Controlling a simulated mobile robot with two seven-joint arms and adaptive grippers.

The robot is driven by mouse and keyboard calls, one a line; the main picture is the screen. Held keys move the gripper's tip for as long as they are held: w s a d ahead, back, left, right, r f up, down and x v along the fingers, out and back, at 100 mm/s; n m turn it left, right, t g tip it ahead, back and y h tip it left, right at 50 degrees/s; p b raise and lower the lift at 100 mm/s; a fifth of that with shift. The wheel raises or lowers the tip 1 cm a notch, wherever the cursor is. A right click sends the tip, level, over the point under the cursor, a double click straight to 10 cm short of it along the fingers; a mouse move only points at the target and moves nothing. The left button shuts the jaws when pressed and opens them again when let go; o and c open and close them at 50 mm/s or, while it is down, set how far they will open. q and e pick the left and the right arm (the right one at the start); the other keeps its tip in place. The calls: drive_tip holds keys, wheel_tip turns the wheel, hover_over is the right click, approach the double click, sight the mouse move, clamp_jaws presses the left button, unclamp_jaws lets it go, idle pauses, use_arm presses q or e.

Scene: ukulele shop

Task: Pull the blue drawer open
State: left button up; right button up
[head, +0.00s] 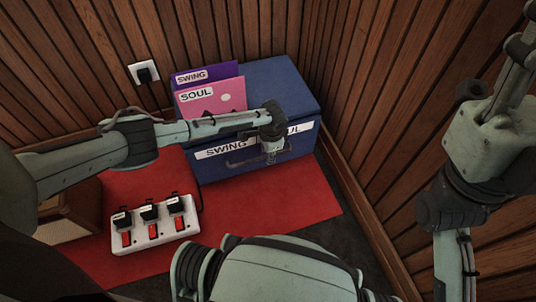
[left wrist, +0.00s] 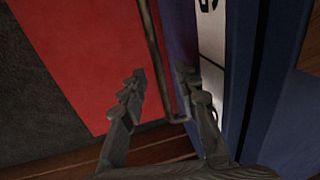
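The blue drawer (head: 297,147) is the front of a blue cabinet in the corner, with a white "SWING ... SOUL" label and a dark bar handle (head: 240,160). It looks shut. My left gripper (head: 271,158) is in front of it, over the label and the handle's right part. In the left wrist view, my left gripper (left wrist: 160,76) has its fingers apart, and the handle (left wrist: 153,45) runs between them in the picture. I see no clear contact. The blue front (left wrist: 263,80) is at the right there. My right arm shows at the right; its gripper is not seen.
Purple (head: 205,73) and pink (head: 212,98) sleeves stand on the cabinet's left part. A white power strip (head: 152,236) with several plugs lies on the red mat (head: 290,200) in front. Wood-panelled walls close in behind and right. A brown box (head: 75,212) is at the left.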

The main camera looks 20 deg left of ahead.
use_arm(q)
clamp_jaws()
idle(0.3)
